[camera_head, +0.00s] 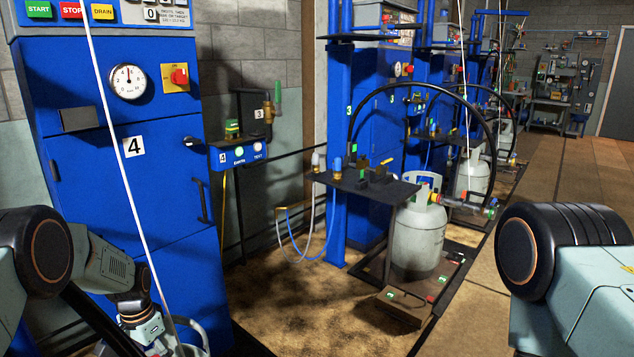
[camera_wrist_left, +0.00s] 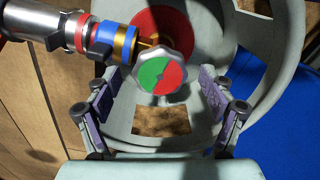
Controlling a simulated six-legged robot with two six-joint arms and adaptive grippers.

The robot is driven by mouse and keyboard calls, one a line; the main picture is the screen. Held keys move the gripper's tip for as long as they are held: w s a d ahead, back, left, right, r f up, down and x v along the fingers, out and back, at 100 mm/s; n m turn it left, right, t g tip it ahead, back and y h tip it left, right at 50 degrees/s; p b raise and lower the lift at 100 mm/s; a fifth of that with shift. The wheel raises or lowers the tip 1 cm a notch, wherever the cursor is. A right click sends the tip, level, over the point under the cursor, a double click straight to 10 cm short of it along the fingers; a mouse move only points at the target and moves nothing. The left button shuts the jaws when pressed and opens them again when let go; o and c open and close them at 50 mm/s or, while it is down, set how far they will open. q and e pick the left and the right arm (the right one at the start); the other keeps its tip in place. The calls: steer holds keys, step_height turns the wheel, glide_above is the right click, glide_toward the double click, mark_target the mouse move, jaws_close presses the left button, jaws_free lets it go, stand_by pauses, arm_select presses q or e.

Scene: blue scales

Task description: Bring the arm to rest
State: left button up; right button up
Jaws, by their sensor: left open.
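My left arm (camera_head: 95,262) comes in from the left in the head view and reaches down beside the blue cabinet marked 4. My left gripper shows in the left wrist view (camera_wrist_left: 160,105), its two fingers wide apart with nothing gripped between them. A round valve knob (camera_wrist_left: 162,76), half green and half red, sits just beyond and between the fingers.
The blue cabinet (camera_head: 120,200) with dial and buttons stands close at the left. A pale gas cylinder (camera_head: 417,240) stands on a low scale near the middle, with a dark shelf (camera_head: 362,188) beside it. More stations line the wall. Open floor (camera_head: 560,165) lies to the right.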

arm_select(q)
steer(key=shift+m, duration=0.8)
steer(key=shift+r, duration=0.15)
